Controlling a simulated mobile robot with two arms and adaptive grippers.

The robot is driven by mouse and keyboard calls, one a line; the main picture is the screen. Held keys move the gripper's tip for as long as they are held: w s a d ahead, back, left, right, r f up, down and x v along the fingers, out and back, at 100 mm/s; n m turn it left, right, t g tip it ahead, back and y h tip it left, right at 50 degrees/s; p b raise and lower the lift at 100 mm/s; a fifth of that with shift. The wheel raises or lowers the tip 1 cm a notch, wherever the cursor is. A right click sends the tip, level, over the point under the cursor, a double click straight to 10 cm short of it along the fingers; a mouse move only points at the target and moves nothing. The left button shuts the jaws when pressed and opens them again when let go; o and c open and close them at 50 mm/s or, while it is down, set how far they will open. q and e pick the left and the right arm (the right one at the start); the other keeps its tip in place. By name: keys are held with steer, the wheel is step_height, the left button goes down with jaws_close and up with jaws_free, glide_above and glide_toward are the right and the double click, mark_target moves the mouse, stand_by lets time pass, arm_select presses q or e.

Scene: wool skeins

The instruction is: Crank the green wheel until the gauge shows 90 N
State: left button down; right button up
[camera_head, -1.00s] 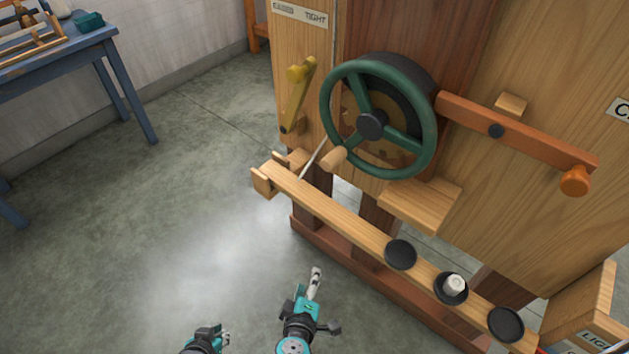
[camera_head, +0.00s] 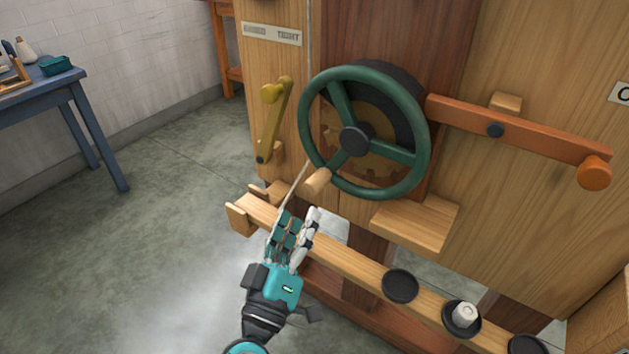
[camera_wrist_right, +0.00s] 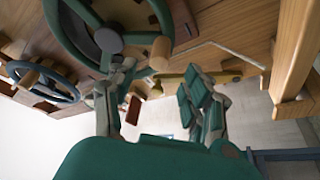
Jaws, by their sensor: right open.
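The green wheel (camera_head: 418,164) is mounted upright on the wooden machine in the head view. Its wooden crank handle (camera_head: 318,181) is at the lower left of the rim. The wheel also shows in the wrist view (camera_wrist_right: 62,35), with the handle (camera_wrist_right: 160,53) close beyond my fingers. My right gripper (camera_head: 298,214) is open and empty, just below the handle and apart from it. Its open fingers (camera_wrist_right: 155,85) also show in the wrist view. No gauge reading is legible. My left gripper is out of view.
A yellow lever (camera_head: 274,122) is left of the wheel, an orange arm (camera_head: 540,137) right of it. A wooden rail (camera_head: 345,252) with black discs runs below, partly behind my gripper. A blue wheel (camera_wrist_right: 70,90) shows in the wrist view.

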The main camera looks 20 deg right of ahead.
mark_target(311, 194)
steer(key=x, duration=0.8)
steer(key=shift+w+d, duration=0.15)
steer(key=shift+w, duration=0.1)
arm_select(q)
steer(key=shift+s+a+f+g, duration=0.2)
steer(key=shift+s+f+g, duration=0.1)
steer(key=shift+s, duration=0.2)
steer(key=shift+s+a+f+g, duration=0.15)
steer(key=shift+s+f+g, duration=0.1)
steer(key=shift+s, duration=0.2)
arm_select(e)
jaws_close()
